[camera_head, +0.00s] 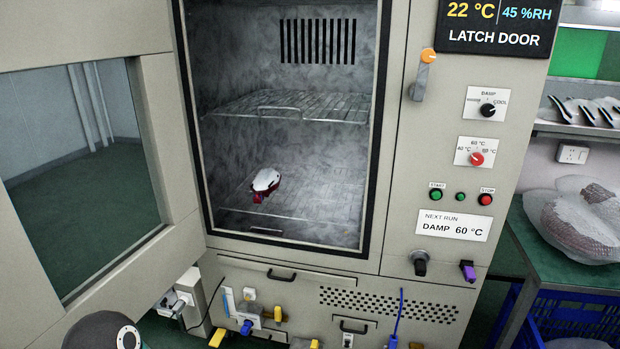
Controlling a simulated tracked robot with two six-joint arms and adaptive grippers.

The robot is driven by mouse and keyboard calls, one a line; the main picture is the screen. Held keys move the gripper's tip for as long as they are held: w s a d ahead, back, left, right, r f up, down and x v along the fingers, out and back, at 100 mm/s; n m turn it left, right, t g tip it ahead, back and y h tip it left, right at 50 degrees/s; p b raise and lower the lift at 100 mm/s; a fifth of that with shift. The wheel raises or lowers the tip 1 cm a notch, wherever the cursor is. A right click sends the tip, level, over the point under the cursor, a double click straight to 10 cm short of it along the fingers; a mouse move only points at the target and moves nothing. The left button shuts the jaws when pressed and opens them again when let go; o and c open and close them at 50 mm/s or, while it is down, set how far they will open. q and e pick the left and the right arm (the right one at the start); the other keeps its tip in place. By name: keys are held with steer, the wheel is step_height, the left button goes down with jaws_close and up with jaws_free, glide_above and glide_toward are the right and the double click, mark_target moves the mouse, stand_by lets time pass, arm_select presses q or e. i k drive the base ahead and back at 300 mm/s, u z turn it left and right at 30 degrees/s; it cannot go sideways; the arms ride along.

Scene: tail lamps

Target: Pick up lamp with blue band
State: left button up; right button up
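A tail lamp (265,181), white on top with dark red below, lies on the lower wire rack (310,212) inside the open test chamber. No blue band can be made out on it. Several dark, pale-edged pieces (590,112) lie on a shelf at the right; whether they are lamps, or carry a band, I cannot tell. Neither of my grippers shows in the view.
The chamber door (160,150) stands open to the left. The upper wire rack (290,106) is empty. A control panel with knobs and buttons (475,158) is right of the opening. Bubble-wrapped items (575,225) lie on a green bench above blue crates (570,318).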

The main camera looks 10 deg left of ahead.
mark_target(267, 180)
steer(key=z, duration=0.25)
steer(key=i, duration=1.45)
steer(key=u, duration=0.75)
